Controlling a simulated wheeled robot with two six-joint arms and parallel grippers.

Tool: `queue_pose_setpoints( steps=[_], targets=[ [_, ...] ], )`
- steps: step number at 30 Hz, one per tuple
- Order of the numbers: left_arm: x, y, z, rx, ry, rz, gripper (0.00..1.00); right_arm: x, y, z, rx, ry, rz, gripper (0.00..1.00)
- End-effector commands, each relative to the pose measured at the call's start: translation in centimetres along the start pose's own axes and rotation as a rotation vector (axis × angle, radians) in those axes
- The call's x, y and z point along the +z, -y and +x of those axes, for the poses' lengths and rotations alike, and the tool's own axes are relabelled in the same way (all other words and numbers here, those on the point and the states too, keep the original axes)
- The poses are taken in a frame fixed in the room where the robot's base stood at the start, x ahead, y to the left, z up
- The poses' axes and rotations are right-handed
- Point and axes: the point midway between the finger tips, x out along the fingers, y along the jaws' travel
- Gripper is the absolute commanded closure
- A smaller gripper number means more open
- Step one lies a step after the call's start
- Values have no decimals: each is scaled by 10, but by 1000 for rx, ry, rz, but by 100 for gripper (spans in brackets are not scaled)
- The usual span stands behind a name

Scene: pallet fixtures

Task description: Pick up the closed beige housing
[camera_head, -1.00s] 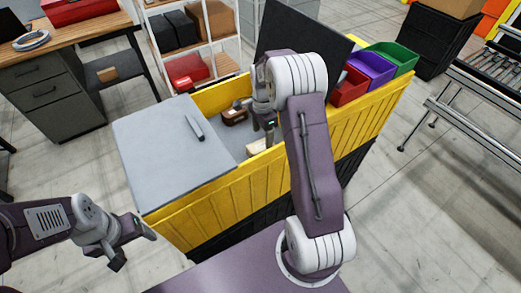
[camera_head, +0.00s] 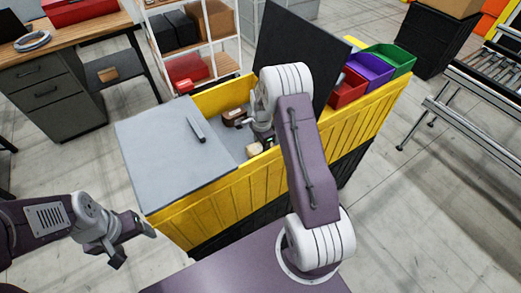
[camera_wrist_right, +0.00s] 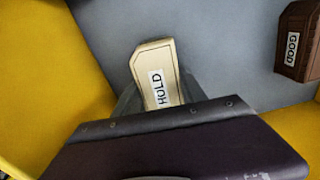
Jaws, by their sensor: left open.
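The beige housing (camera_head: 253,149) lies on the grey floor inside the yellow-walled bin, close to its near wall. In the right wrist view the beige housing (camera_wrist_right: 155,72) carries a white HOLD label and shows between the grey fingers of my right gripper (camera_wrist_right: 157,95). The gripper body hides its lower end, so I cannot tell whether the fingers touch it. In the head view my right gripper (camera_head: 263,133) is partly hidden behind its own arm. My left gripper (camera_head: 136,247) is open and empty, outside the bin at the lower left.
A black upright panel (camera_head: 300,55) and red, purple and green trays (camera_head: 369,68) stand at the right. Yellow walls (camera_head: 215,190) enclose the bin.

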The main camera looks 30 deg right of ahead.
Motion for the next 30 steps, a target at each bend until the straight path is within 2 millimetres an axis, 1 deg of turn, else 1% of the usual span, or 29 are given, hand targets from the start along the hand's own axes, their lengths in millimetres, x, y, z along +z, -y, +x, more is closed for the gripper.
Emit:
queue_pose_setpoints(
  steps=[1,2,3,8,10,11,13,18,21,25,30],
  targets=[
    [0,0,0,0,0,0,29,0,0,0,0,0,0,87],
    [0,0,0,0,0,0,29,0,0,0,0,0,0,95],
    [0,0,0,0,0,0,29,0,0,0,-1,0,0,100],
    [0,0,0,0,0,0,29,0,0,-1,-1,0,0,100],
    [0,0,1,0,0,0,29,0,1,-5,-3,-1,0,100],
    [0,0,2,0,0,0,29,0,1,-8,-3,-1,0,100],
    [1,0,6,0,0,0,29,0,2,-22,-6,-2,0,100],
    [1,0,14,0,0,0,29,0,2,-64,-7,-2,0,100],
    [2,0,16,0,0,0,29,0,1,-84,-4,-1,0,100],
    [2,0,16,0,0,0,29,0,1,-98,-3,-1,0,100],
    [2,0,16,0,0,0,29,0,0,-101,0,0,0,100]
  ],
)
